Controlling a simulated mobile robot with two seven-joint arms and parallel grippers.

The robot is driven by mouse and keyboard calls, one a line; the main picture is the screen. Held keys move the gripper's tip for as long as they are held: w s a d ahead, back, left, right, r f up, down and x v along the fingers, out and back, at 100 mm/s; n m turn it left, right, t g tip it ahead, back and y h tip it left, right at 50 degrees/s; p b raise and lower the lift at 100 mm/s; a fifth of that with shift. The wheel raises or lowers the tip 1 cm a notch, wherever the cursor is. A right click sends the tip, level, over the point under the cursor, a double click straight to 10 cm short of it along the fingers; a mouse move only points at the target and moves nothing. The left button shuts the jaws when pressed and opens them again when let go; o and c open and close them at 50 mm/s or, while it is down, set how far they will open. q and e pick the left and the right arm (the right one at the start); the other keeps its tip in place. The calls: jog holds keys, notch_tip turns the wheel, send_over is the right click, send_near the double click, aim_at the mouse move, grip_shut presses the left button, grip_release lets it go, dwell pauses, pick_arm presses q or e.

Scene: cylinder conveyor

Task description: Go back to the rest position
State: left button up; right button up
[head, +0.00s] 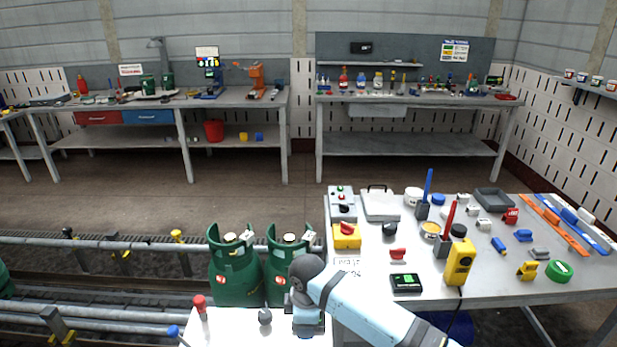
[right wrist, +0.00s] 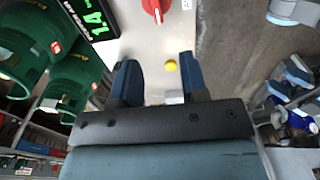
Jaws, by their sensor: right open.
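My right arm reaches in from the lower right in the head view, with its gripper (head: 307,325) low over the white panel (head: 240,325). In the right wrist view, the two blue fingers of the right gripper (right wrist: 158,78) are apart, with nothing held between them. A small yellow button (right wrist: 171,65) shows in the gap, on the panel surface beyond. My left gripper is not in view. Two green gas cylinders (head: 235,275) stand behind the panel, side by side; the right one (head: 283,262) is partly covered by my arm.
A table (head: 400,245) with tools, small parts and a yellow meter (head: 459,262) stands at the right, partly under my forearm. The panel carries a red knob (head: 200,304) and a grey knob (head: 265,316). Conveyor rails (head: 100,245) run left. Open floor (head: 230,200) lies behind.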

jog(key=s+d+f+m+t+y+p, duration=0.15)
jog(key=s+f+m+t+y, duration=0.3)
jog(key=s+f+m, duration=0.5)
jog(key=s+d+r+m+t+h+p, duration=0.1)
jog(key=s+d+r+m+t+p, duration=0.2)
jog(key=s+d, duration=1.4)
jog(key=d+m+t, duration=0.2)
jog(key=t, duration=0.1)
jog(key=shift+h, duration=0.35)
